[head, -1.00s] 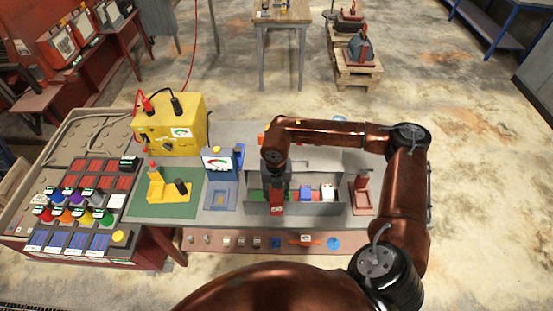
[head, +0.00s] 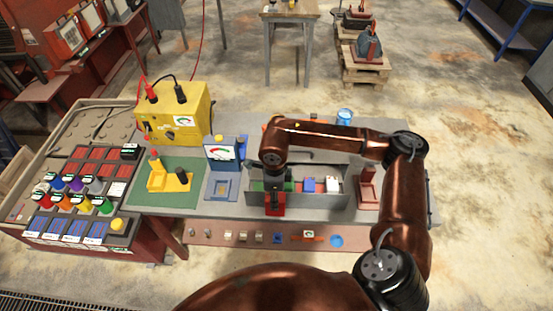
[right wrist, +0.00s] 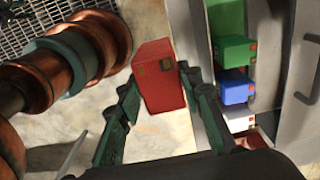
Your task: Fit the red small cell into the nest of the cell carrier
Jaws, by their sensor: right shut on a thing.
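The red small cell (head: 274,205) is a red block held in my right gripper (head: 275,188), near the front wall of the grey rack in the head view. In the right wrist view the cell (right wrist: 158,78) sits between the two green fingers of my right gripper (right wrist: 159,80), beside the rack and over the floor. A yellow holder with a red and a black post (head: 168,180) stands on the green mat. A blue stand with a square recess (head: 221,187) is to its right. I cannot tell which of them is the cell carrier. My left gripper is not in view.
The grey rack (head: 335,203) holds green, blue and white blocks. A red stand (head: 367,190) is right of it. A lower ledge (head: 205,233) with small parts runs along the bench front.

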